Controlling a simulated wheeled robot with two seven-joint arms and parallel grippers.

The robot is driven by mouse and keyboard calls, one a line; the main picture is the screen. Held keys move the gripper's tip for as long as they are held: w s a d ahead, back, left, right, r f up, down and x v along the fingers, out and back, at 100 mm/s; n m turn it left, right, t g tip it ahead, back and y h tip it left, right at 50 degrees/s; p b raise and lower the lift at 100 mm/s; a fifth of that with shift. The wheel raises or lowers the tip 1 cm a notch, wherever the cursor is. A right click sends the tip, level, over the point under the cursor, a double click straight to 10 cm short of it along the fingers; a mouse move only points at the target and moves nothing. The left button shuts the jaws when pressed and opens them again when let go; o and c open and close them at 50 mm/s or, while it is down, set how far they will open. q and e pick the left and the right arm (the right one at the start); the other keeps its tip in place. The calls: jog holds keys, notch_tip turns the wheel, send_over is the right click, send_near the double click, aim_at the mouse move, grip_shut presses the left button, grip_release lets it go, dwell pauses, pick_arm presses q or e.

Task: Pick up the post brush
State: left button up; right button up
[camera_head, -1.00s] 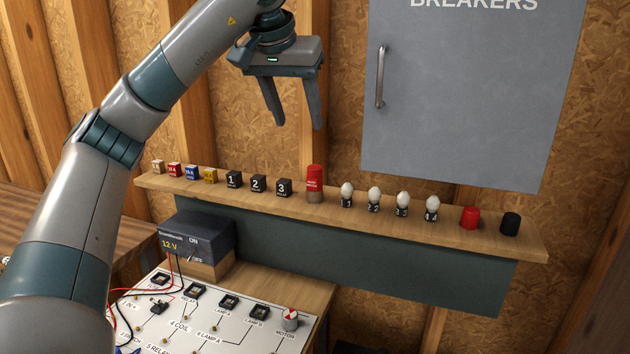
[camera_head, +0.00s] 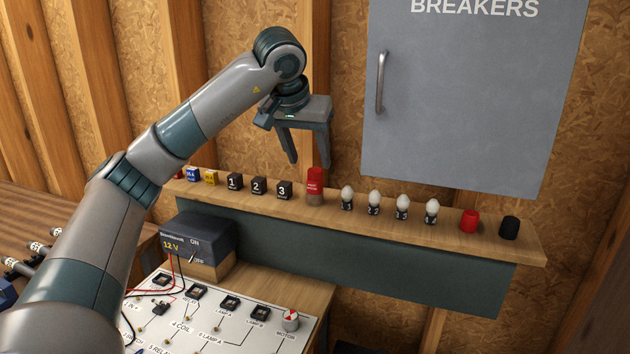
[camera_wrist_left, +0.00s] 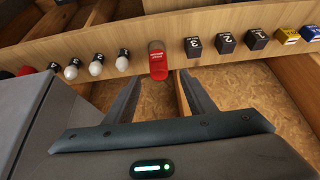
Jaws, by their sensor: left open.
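The post brush (camera_head: 315,187) appears to be the red cylinder with a pale label and brownish lower end, standing upright on the wooden shelf (camera_head: 440,226). Its label is too small to read surely. In the left wrist view the red cylinder (camera_wrist_left: 158,63) lies just beyond the fingertips, roughly in line with the gap between them. My left gripper (camera_head: 311,164) is open and empty, pointing down near the top of the brush. Its fingers (camera_wrist_left: 160,82) look apart from the brush, with none of it between them. My right gripper is not in view.
Black numbered blocks (camera_head: 259,185) stand left of the brush. White bulbs (camera_head: 374,200), a red cap (camera_head: 469,221) and a black cap (camera_head: 509,227) stand to its right. A grey breaker cabinet (camera_head: 468,110) hangs behind. A 12 V box (camera_head: 196,238) and circuit board (camera_head: 250,330) sit below.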

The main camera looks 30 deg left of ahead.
aim_at(314, 170)
pick_arm(q)
jog(key=shift+x, duration=0.95)
jog(key=shift+p+x, duration=0.8)
jog(key=shift+p, duration=0.1)
jog(key=shift+p+x, duration=0.5)
jog(key=shift+x, duration=0.6)
jog(key=shift+w+f, duration=0.4)
jog(key=shift+f, duration=0.2)
jog(key=shift+c, duration=0.3)
jog(key=c, duration=1.1)
jog(key=shift+c, duration=0.2)
